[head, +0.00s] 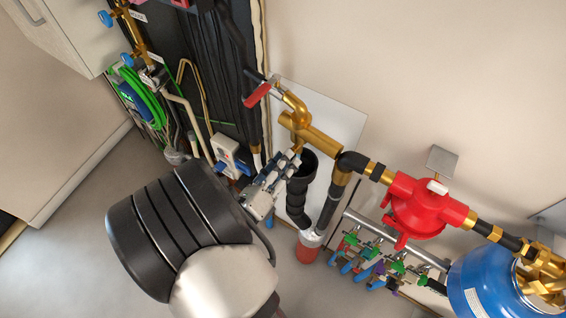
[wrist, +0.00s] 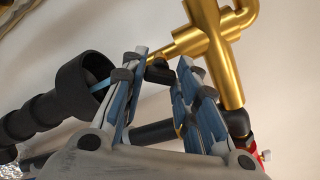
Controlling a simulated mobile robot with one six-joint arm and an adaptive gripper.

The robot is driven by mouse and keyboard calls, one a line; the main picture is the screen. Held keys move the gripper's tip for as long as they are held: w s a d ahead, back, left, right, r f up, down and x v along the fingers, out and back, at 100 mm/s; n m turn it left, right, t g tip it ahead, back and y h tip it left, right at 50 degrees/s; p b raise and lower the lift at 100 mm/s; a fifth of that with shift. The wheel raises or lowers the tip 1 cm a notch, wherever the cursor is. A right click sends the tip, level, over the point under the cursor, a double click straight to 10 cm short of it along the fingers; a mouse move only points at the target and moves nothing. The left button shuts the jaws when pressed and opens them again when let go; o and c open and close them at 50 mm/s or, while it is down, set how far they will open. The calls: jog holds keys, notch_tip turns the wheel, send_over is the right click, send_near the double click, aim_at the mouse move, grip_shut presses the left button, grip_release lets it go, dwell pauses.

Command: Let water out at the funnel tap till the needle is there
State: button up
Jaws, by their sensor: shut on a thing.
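My gripper (head: 288,162) is at the small tap under the brass pipe (head: 318,139), beside the black funnel (head: 303,165). In the wrist view its two blue-padded fingers (wrist: 163,62) stand either side of a small dark part, seemingly the tap's handle (wrist: 159,73), and are shut on it. The brass tap body (wrist: 180,42) runs from there to the brass pipe. The black funnel (wrist: 85,78) is left of the fingers. A thin bluish streak shows in its mouth; I cannot tell if it is water. I see no dial face or needle in either view.
A red-handled valve (head: 257,95) is above the brass pipe. A red fitting (head: 418,205) and a blue tank (head: 487,285) are to the right. A manifold with several coloured handles (head: 375,250) is below. Cables and a green hose (head: 143,103) hang at the left.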

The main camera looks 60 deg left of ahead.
jog(key=shift+c, duration=1.3)
jog(key=shift+m, duration=0.3)
jog(key=shift+m+b, duration=1.6)
jog(key=shift+m, duration=3)
jog(key=o, duration=1.1)
jog(key=shift+c, duration=0.2)
jog(key=shift+s, duration=0.1)
jog(key=v, duration=1.2)
